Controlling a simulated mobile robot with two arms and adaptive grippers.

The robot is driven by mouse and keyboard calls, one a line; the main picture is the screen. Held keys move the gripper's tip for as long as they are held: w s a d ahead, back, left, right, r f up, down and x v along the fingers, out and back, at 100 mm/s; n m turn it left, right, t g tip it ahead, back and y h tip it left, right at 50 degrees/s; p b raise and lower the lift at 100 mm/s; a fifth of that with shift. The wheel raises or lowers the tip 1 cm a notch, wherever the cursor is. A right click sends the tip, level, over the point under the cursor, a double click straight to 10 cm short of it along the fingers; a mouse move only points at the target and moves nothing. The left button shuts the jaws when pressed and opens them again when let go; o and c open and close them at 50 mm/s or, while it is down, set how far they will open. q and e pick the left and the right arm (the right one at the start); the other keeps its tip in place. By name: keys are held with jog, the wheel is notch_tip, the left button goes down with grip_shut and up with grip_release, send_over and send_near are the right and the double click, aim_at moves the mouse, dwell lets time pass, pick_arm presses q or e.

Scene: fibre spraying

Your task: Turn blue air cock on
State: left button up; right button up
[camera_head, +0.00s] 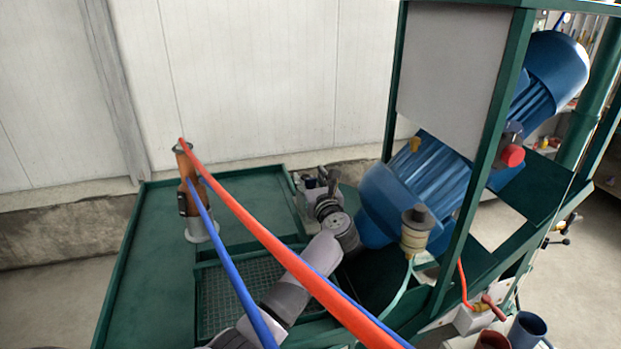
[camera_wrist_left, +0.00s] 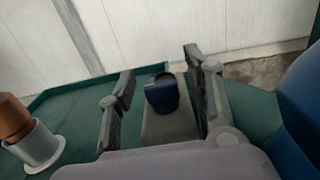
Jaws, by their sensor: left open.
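My left gripper (camera_head: 319,184) is open beside the blue motor machine in the head view. In the left wrist view its two fingers (camera_wrist_left: 160,70) stand apart, one on each side of a dark blue handle (camera_wrist_left: 162,97), which looks like the blue air cock. The handle sits on a grey block (camera_wrist_left: 168,125) between the fingers. I see no grip on it, and I cannot tell whether a finger touches it. In the head view the handle is hidden or too small to make out. My right gripper is not in view.
An orange-brown spray tool (camera_head: 187,185) stands in a grey holder (camera_head: 203,228) on the green table (camera_head: 150,265). A red hose (camera_head: 265,235) and a blue hose (camera_head: 228,262) cross before my left arm. A green frame (camera_head: 480,140) and blue motor (camera_head: 425,175) stand right.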

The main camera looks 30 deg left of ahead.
pick_arm(q)
grip_shut()
dwell(0.5)
